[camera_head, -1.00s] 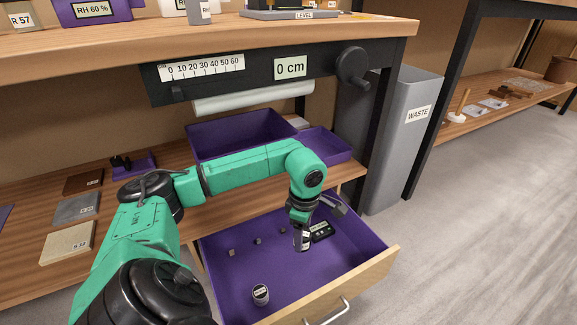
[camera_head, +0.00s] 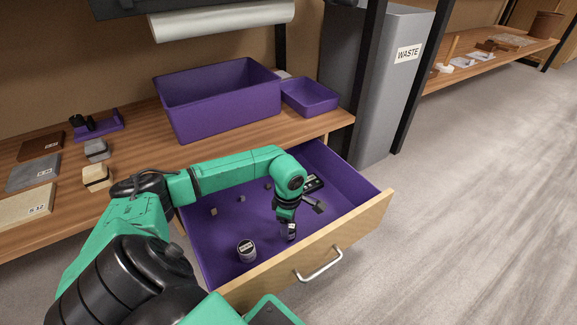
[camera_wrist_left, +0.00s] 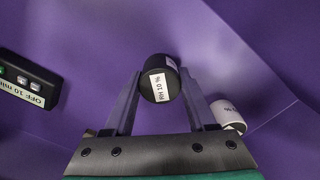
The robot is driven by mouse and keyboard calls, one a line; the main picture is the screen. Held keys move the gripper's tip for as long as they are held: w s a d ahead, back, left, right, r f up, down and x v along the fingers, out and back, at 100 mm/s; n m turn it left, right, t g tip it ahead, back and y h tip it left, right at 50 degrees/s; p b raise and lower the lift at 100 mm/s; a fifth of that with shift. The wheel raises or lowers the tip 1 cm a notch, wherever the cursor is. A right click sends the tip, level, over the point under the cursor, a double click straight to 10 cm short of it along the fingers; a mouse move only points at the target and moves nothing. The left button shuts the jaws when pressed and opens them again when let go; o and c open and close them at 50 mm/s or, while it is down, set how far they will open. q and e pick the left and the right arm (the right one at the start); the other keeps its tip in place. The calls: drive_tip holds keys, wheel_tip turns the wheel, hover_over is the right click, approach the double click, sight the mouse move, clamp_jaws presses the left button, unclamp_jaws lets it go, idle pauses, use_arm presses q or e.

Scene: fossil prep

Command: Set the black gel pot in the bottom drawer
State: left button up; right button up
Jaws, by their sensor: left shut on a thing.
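The black gel pot (camera_wrist_left: 158,92), labelled "RH 10 %", sits between the fingers of my left gripper (camera_wrist_left: 160,85). In the head view my left gripper (camera_head: 288,230) is shut on the pot and reaches down inside the open bottom drawer (camera_head: 365,217), near its front panel. Whether the pot touches the drawer floor cannot be told. A second, pale pot (camera_head: 246,251) stands in the drawer to the left of the gripper; a white-sided pot (camera_wrist_left: 228,112) also shows in the wrist view. My right gripper is not in view.
A black timer-like device (camera_head: 313,182) lies at the drawer's back right, with several small lumps (camera_head: 241,198) along the back left. A purple bin (camera_head: 218,100) and a shallow purple tray (camera_head: 310,97) stand on the shelf behind. A grey waste bin (camera_head: 375,90) stands at right.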

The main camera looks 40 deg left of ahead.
use_arm(q)
drive_tip(key=shift+f, duration=0.1)
drive_tip(key=o, duration=1.4)
drive_tip(key=shift+c, duration=0.2)
